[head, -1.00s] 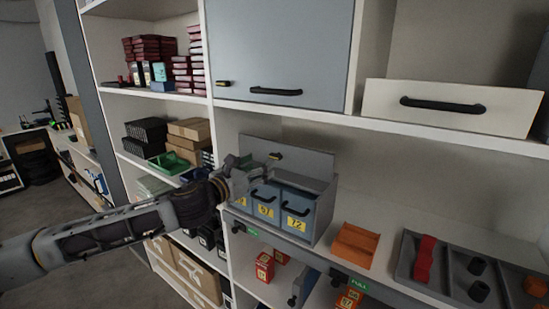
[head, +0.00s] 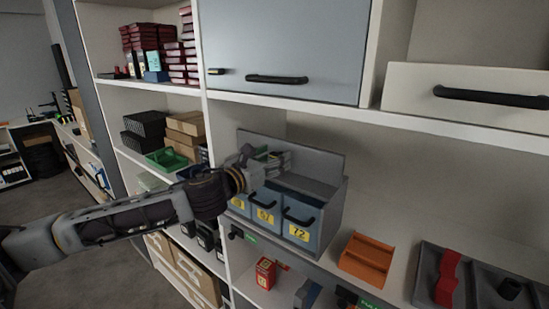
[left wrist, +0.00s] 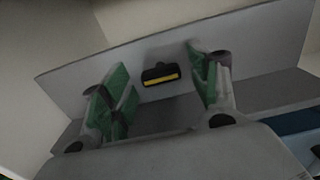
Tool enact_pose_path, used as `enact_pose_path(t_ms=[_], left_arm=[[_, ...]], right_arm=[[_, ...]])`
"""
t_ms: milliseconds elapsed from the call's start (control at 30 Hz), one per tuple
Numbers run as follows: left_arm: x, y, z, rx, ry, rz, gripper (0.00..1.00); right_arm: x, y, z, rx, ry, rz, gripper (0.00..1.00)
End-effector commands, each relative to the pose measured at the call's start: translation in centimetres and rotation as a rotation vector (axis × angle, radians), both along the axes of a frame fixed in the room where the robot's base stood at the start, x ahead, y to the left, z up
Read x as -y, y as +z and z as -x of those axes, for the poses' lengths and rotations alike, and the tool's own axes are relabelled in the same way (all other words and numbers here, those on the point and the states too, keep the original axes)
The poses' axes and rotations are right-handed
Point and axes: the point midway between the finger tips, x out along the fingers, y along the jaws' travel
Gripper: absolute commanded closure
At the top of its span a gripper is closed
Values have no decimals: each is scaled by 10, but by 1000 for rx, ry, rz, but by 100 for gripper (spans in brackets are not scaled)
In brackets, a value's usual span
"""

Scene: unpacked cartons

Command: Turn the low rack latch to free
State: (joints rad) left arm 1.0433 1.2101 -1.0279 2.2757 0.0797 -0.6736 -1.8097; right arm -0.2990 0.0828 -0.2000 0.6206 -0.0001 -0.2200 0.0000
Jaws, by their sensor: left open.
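The low rack (head: 328,218) is a grey holder with a raised back panel (head: 315,157) and blue-grey numbered bins. Its latch (left wrist: 161,77), a small black piece with a yellow stripe lying roughly level, shows on the panel in the left wrist view. In the head view my gripper hides it. My left gripper (head: 268,160) is over the rack's left part, facing the panel. In the left wrist view its green-padded fingers are open and empty, one on each side of the latch in the picture. I cannot tell the remaining gap. My right gripper is out of view.
A closed grey door (head: 285,40) with a black handle and its own small latch (head: 216,71) is above. An orange holder (head: 366,258) and a grey tray (head: 425,283) with a red piece stand to the right. Bare shelf lies between rack and holder.

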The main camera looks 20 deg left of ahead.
Motion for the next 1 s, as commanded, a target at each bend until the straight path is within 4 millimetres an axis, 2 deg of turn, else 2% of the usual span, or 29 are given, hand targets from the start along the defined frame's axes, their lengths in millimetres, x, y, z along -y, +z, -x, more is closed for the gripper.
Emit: enact_pose_path(t_ms=[267,600,633,1000], left_arm=[[0,0,0,0,0,0,39],[0,0,0,0,1,0,83],[0,0,0,0,1,0,85],[0,0,0,-17,1,43,85]], right_arm=[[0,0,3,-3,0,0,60],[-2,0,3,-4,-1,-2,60],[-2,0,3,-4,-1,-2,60],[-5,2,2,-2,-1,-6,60]])
